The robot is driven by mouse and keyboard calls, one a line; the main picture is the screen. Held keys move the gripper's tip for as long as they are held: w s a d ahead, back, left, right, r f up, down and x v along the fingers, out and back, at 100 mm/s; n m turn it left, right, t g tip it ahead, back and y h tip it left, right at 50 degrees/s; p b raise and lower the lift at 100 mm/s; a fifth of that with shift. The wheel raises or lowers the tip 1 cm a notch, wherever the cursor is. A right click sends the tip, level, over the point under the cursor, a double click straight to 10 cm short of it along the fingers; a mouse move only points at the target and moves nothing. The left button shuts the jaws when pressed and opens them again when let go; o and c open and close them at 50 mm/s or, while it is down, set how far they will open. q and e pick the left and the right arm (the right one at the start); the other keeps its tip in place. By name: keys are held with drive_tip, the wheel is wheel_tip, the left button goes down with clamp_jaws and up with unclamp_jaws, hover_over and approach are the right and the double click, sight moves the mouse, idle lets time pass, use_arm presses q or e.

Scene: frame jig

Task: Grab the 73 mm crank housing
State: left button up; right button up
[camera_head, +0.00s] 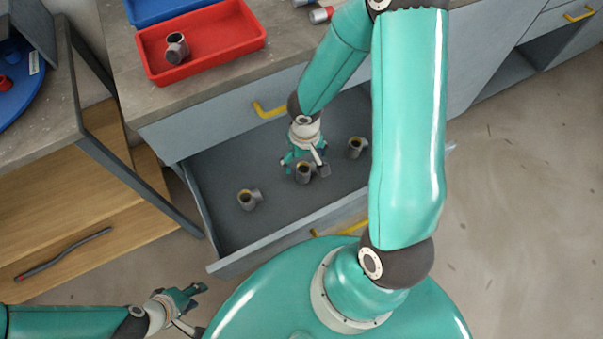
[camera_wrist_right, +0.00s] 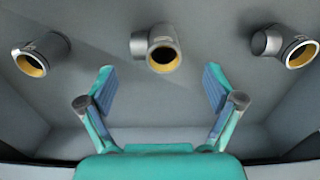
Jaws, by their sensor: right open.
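Three grey crank housings with yellow-lined bores lie in the open drawer: a left one (camera_head: 247,200), a middle one (camera_head: 304,174) and a right one (camera_head: 355,147). I cannot tell which is 73 mm. My right gripper (camera_head: 305,160) reaches down into the drawer at the middle housing. In the right wrist view, my right gripper (camera_wrist_right: 158,88) is open and empty, with the middle housing (camera_wrist_right: 162,50) just beyond and between its fingertips. The other housings (camera_wrist_right: 40,54) (camera_wrist_right: 284,46) lie well to either side. My left gripper (camera_head: 188,308) is open and empty at lower left, outside the drawer.
The drawer (camera_head: 225,262) stands pulled out below the workbench (camera_head: 118,75). A red tray (camera_head: 215,52) on the bench holds another grey fitting (camera_head: 177,47), beside a blue tray (camera_head: 160,8). A dark rod (camera_head: 62,254) lies on the wooden shelf at left.

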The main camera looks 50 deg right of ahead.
sight(306, 165)
drive_tip(key=shift+s+d+f+b, duration=0.1)
drive_tip(key=shift+f+b, duration=0.4)
drive_tip(key=shift+f, duration=0.9)
drive_tip(key=shift+d+f+b, duration=0.1)
drive_tip(key=shift+f+b, duration=0.35)
drive_tip(key=shift+f, duration=0.95)
drive_tip(key=c, duration=1.3)
drive_tip(key=shift+r, duration=0.1)
